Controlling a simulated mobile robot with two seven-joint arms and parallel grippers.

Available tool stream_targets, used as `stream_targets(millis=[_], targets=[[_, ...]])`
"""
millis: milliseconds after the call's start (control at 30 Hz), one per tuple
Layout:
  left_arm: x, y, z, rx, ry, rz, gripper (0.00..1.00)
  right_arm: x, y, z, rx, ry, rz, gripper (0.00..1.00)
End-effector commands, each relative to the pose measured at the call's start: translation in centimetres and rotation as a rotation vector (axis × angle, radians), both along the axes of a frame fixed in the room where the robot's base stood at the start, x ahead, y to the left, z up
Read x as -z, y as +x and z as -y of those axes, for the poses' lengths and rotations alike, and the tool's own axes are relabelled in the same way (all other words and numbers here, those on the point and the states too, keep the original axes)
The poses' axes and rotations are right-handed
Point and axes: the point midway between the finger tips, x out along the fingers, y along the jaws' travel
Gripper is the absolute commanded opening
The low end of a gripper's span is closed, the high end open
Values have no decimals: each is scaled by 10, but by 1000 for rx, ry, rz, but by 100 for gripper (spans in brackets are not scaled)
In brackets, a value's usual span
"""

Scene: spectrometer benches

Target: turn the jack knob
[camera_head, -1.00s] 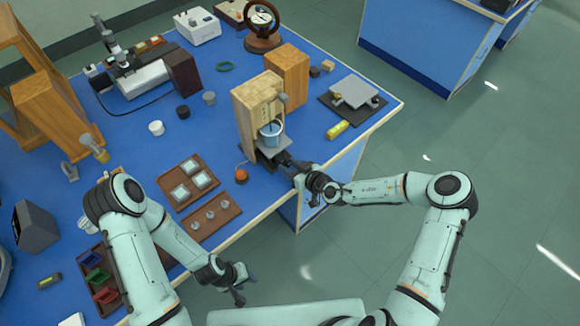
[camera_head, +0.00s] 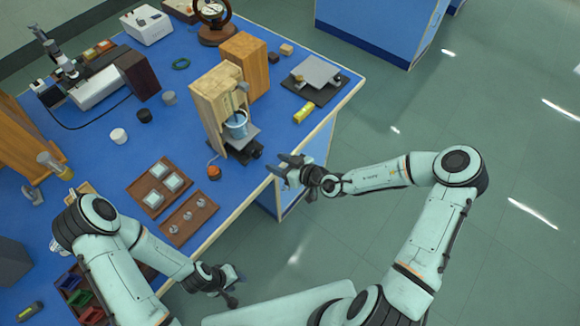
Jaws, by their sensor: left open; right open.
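A small jack with a grey top plate (camera_head: 247,134) stands at the front edge of the blue bench, before a wooden stand (camera_head: 211,99). A blue beaker (camera_head: 236,126) stands on the plate. A dark knob (camera_head: 257,153) shows at the jack's front right. My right gripper (camera_head: 280,163) is open and empty, just right of the knob and apart from it, its fingers towards the jack. My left gripper (camera_head: 238,289) is open and empty, low in front of the bench, far from the jack.
A red-orange button piece (camera_head: 214,172) lies left of the jack. Wooden trays (camera_head: 178,232) hold small parts. A wooden block (camera_head: 245,66) stands behind the stand. A grey plate device (camera_head: 315,73) and a yellow-green piece (camera_head: 303,113) are at right. Floor right of the bench is clear.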

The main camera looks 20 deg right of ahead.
Motion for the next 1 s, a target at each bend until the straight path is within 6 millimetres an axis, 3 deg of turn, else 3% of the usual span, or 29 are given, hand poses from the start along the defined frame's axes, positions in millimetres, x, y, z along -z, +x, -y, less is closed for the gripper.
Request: stream_targets(millis=[100,300,733,867,1000], targets=[[0,0,0,0,0,1,43,-10,-17,16,3,-1,0,48],[-3,3,0,0,0,3,43,-20,-33,28,0,0,2,48],[-3,3,0,0,0,3,43,-21,-38,29,-9,-4,6,48],[-3,3,0,0,0,3,43,-13,-51,14,-134,-101,71,48],[-3,3,0,0,0,3,43,13,-94,-21,-523,-378,307,48]])
